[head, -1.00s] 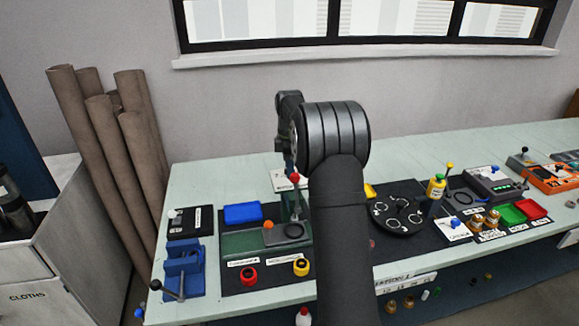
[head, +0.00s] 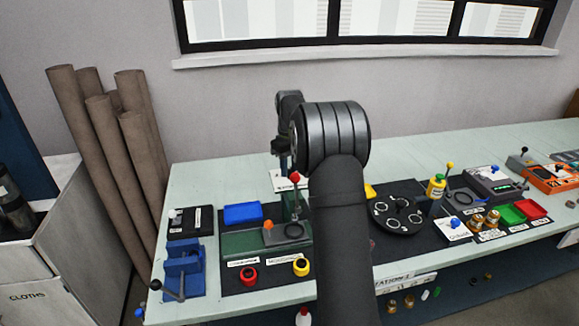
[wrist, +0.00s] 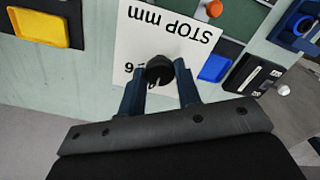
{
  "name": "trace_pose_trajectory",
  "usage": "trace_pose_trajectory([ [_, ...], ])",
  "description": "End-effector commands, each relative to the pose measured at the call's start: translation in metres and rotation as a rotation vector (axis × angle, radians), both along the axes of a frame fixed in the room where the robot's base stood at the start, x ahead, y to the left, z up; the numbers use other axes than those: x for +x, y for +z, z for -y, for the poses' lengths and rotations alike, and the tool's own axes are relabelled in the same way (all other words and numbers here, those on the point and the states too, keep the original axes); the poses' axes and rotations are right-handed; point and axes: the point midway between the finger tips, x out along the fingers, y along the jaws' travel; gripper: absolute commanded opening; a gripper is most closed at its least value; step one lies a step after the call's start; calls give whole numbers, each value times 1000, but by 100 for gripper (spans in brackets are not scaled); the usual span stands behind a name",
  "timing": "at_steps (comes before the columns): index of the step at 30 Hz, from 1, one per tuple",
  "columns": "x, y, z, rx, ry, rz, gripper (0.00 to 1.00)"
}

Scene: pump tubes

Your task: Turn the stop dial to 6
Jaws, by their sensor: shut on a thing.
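The stop dial is a black round knob (wrist: 159,70) on a white card (wrist: 176,38) marked "STOP mm", which reads upside down in the wrist view. My gripper (wrist: 160,78) has its two blue fingers on either side of the knob, shut on it. Some digits show beside the knob, but the fingers and knob cover part of the scale. I cannot tell the dial's setting. In the head view the white card (head: 279,183) shows at the back of the bench, and my arm hides the knob.
A black round plate (head: 397,214) is to the right. The bench (head: 215,181) behind the blue tray is bare.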

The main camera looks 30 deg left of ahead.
Motion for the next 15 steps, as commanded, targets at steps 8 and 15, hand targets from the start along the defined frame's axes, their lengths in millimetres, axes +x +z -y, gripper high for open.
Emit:
trace_pose_trajectory([
  [8, 0, 1, 0, 1, -262, 1, 8],
  [15, 0, 1, 0, 2, -491, 2, 8],
])
